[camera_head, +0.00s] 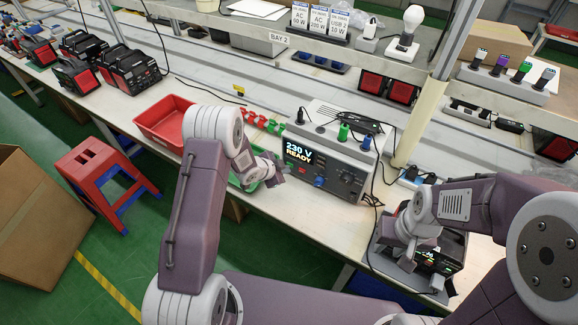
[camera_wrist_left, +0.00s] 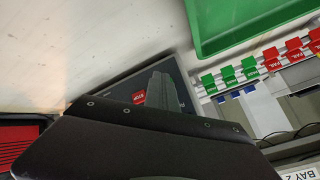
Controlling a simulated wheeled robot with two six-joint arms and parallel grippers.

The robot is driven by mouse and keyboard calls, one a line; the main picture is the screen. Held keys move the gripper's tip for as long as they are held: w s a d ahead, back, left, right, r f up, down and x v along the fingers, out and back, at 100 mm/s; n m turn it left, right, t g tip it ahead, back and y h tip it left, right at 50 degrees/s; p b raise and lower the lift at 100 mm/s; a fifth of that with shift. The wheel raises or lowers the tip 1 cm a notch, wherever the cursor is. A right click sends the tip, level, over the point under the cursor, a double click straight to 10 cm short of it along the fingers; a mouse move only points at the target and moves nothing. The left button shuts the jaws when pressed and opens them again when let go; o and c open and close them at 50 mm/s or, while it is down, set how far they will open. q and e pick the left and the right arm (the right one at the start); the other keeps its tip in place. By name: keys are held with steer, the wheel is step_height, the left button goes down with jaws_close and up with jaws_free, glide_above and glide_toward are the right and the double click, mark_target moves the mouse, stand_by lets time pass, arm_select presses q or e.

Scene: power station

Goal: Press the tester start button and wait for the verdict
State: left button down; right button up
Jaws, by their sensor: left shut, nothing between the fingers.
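The tester (camera_head: 335,165) is a grey box on the bench, and its display (camera_head: 299,153) reads "230 V READY". A blue knob (camera_head: 320,181) and small sockets sit on its front. My left gripper (camera_head: 277,178) is shut and empty, close to the left end of the tester's front; I cannot tell if it touches. In the left wrist view, a dark panel with a small red button (camera_wrist_left: 138,97) shows beyond the black gripper body, which hides much of it. My right gripper (camera_head: 436,284) is low beside a black unit (camera_head: 437,261) with a lit display; its fingers are unclear.
A red bin (camera_head: 163,122) and a green tray (camera_head: 235,182) stand left of the tester, the tray partly behind my left arm. Green and red tags (camera_wrist_left: 268,62) line a rail. Cables run behind the tester. Black-and-red units (camera_head: 128,68) stand at the far left.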

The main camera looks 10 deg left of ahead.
stand_by(0.5)
arm_select(q)
steer(key=shift+s+a, duration=0.15)
steer(key=shift+s, duration=0.3)
steer(key=shift+s+a+b, duration=0.2)
steer(key=shift+s+a, duration=0.15)
steer(key=shift+s, duration=0.6)
steer(key=shift+s+a+b, duration=0.25)
steer(key=shift+s+a, duration=0.1)
steer(key=shift+s, duration=0.55)
steer(key=shift+s+a+b, duration=0.2)
steer(key=shift+s+a, duration=0.15)
steer(key=shift+s, duration=0.6)
steer(key=shift+d, duration=0.1)
